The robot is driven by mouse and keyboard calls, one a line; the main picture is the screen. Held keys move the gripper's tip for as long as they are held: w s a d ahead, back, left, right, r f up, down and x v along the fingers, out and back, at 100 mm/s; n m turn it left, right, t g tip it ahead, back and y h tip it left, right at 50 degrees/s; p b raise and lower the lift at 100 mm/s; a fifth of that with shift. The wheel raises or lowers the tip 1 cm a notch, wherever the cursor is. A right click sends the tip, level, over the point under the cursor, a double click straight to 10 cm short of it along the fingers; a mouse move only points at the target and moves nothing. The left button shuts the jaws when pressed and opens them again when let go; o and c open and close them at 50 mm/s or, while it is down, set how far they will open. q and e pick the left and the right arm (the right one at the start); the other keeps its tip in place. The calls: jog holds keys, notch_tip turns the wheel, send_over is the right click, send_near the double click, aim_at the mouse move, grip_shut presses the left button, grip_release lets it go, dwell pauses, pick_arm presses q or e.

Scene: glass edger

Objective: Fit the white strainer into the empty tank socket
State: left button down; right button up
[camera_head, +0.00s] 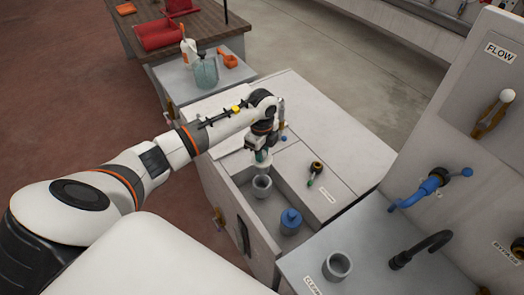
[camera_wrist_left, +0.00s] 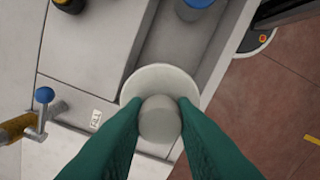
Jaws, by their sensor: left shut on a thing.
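My left gripper (camera_head: 262,156) is over the open recess of the tank, its green fingertips pointing down. In the left wrist view its fingers (camera_wrist_left: 158,122) are shut on the grey knob of the white strainer (camera_wrist_left: 131,83), whose round pale rim spreads out below them. My right gripper is not in view.
The tank top (camera_head: 345,150) carries a black-and-yellow knob (camera_head: 316,168). An empty grey cup (camera_head: 337,265) stands on the bench near a black tap (camera_head: 420,248). A blue valve (camera_head: 430,187) juts from the right panel. A jug (camera_head: 206,73) stands on the back table.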

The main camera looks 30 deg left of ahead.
pick_arm(q)
jog(key=shift+f+b, duration=1.9)
jog(key=shift+f, duration=0.95)
notch_tip(320, 180, down, 6)
jog(key=b, duration=0.4)
jog(key=shift+f, duration=0.2)
dwell(1.4)
jog(key=c, duration=1.1)
grip_release()
